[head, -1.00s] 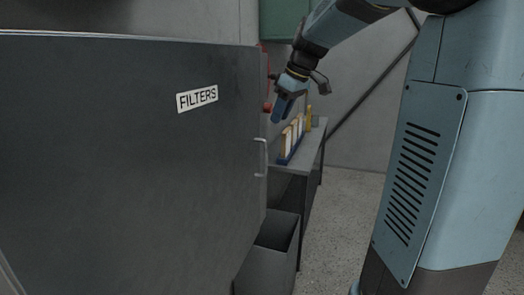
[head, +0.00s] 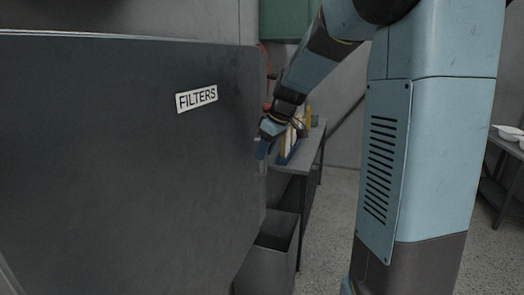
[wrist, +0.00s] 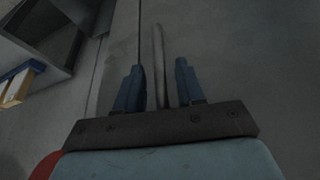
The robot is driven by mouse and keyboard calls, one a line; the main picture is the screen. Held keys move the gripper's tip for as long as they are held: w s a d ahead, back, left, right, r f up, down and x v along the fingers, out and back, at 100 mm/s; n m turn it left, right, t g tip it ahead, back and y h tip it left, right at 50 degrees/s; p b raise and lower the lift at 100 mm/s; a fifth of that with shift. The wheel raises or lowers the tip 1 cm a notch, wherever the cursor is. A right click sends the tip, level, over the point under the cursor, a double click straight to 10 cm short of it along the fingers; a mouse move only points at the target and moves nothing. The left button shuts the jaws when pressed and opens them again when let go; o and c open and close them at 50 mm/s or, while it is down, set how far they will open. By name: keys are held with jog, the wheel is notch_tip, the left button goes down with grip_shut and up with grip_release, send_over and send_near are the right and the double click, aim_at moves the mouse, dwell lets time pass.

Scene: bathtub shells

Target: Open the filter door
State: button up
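In the wrist view the handle (wrist: 159,50) runs between the two blue fingers of my gripper (wrist: 158,75). The fingers are open, one on each side of the bar, with a visible gap to it on both sides.
A grey bench (head: 312,150) with a blue rack (head: 290,155) of upright pale items stands beyond the door's right edge. An open grey bin (head: 268,262) sits on the floor below it. A table with white dishes (head: 508,132) is at far right.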

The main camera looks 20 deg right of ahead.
grip_shut()
dwell(0.4)
